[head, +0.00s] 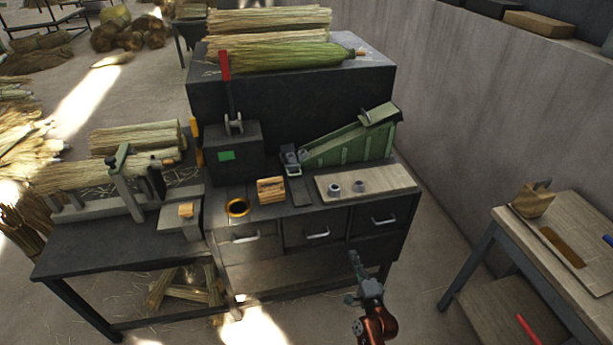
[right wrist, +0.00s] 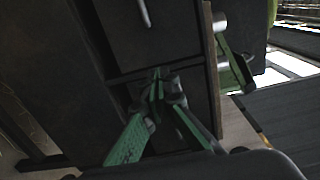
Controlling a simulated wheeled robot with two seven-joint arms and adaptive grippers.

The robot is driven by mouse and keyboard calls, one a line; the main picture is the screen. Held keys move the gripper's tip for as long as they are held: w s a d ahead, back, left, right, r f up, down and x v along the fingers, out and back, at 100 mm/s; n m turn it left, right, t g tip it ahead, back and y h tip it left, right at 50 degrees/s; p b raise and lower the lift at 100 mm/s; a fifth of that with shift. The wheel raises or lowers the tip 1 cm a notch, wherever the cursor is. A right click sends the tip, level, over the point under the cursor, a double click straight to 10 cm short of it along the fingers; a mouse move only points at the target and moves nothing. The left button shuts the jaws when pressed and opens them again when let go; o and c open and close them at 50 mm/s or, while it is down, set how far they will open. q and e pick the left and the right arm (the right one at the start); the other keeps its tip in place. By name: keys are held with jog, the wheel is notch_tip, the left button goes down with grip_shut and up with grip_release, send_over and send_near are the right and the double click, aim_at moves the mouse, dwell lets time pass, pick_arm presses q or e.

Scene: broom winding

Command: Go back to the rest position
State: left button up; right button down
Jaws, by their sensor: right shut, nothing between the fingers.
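My right gripper (head: 354,262) is in the lower middle of the head view, in front of the dark drawer cabinet (head: 250,251). It is apart from the things on the cabinet top. In the right wrist view its green fingers (right wrist: 157,88) come together at the tips with nothing between them. The dark cabinet front with its drawer handle (right wrist: 144,13) shows behind the fingers. My left gripper is not in the head view.
On the cabinet top are a red-handled lever (head: 226,80), a green sloped device (head: 350,141), a wooden block (head: 270,189) and a pale board (head: 390,181). A bench with a clamped broom (head: 110,177) stands left. A wooden-topped table (head: 560,215) stands right. Floor between is clear.

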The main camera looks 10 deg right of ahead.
jog(key=shift+f, duration=0.1)
